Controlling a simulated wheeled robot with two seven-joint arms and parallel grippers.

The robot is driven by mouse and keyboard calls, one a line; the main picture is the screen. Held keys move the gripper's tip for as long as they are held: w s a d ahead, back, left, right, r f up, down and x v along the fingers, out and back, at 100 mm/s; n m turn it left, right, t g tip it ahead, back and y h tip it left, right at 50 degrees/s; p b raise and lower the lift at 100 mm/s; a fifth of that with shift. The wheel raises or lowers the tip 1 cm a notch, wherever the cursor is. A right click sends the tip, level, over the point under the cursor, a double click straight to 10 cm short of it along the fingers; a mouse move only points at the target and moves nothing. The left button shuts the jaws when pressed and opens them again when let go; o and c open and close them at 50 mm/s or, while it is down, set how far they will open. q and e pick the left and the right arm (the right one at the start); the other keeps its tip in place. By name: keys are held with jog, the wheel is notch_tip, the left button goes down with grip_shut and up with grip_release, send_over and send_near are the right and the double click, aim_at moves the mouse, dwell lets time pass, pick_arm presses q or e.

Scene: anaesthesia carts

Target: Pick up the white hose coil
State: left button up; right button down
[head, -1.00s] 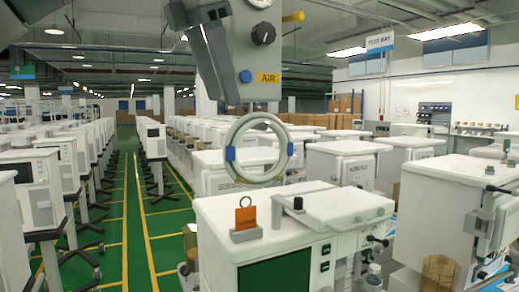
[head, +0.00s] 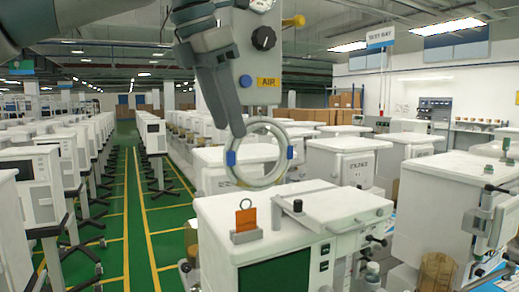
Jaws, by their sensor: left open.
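The white hose coil (head: 262,183) is a ring with two blue bands, one on each side. It hangs upright just below the grey panel with the AIR label. My left gripper (head: 229,130) comes down from the upper left, open, with its fingers pointing down. Its fingertips are at the coil's upper left edge in the picture and cover a little of it. I cannot tell whether they touch it. My right gripper is not in view.
The grey panel (head: 262,62) with a black knob and a yellow fitting is right behind my left gripper. Below the coil stands a white cart (head: 290,225) with an orange tag (head: 246,218) on top. Rows of carts line a green aisle at left.

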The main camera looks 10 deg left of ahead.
aim_at(230, 135)
pick_arm(q)
jog(key=shift+p+x, duration=0.55)
jog(key=shift+x, duration=0.95)
grip_shut()
